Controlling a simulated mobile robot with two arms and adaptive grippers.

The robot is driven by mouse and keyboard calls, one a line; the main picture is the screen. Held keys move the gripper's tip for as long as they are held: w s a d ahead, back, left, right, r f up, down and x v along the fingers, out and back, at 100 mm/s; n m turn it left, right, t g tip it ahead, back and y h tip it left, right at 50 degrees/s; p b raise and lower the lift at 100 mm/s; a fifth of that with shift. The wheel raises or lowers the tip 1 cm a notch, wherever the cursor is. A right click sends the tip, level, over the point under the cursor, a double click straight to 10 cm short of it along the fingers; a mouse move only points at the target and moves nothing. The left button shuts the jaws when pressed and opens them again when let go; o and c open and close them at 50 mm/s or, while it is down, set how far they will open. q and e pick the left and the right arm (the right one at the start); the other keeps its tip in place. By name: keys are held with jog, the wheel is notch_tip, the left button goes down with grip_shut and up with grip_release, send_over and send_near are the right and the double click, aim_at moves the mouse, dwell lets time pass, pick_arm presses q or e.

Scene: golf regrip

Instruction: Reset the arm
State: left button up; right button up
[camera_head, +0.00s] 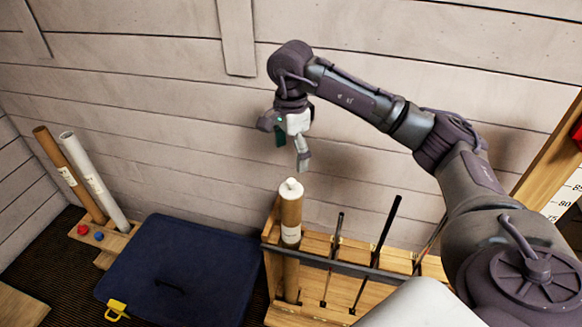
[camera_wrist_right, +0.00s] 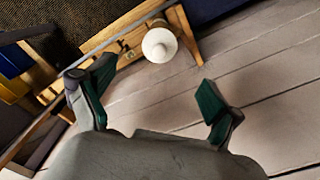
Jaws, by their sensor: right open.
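My right gripper (camera_head: 290,148) is open and empty, raised in front of the plank wall. In the right wrist view its two green-padded fingers (camera_wrist_right: 155,105) stand wide apart. Below it in the head view is a brown tube with a white cap (camera_head: 291,215), upright at the left end of the wooden rack (camera_head: 320,245). The white cap (camera_wrist_right: 160,45) shows beyond and between the fingers in the wrist view, apart from them. My left gripper is in neither view.
Several dark golf clubs (camera_head: 378,250) lean in the rack right of the tube. A dark blue case (camera_head: 185,270) with a yellow latch lies left of the rack. Brown and white tubes (camera_head: 85,175) stand in a wooden holder (camera_head: 115,240). A wooden ruler board (camera_head: 550,165) is at far right.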

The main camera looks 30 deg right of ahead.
jog(key=shift+r, duration=0.45)
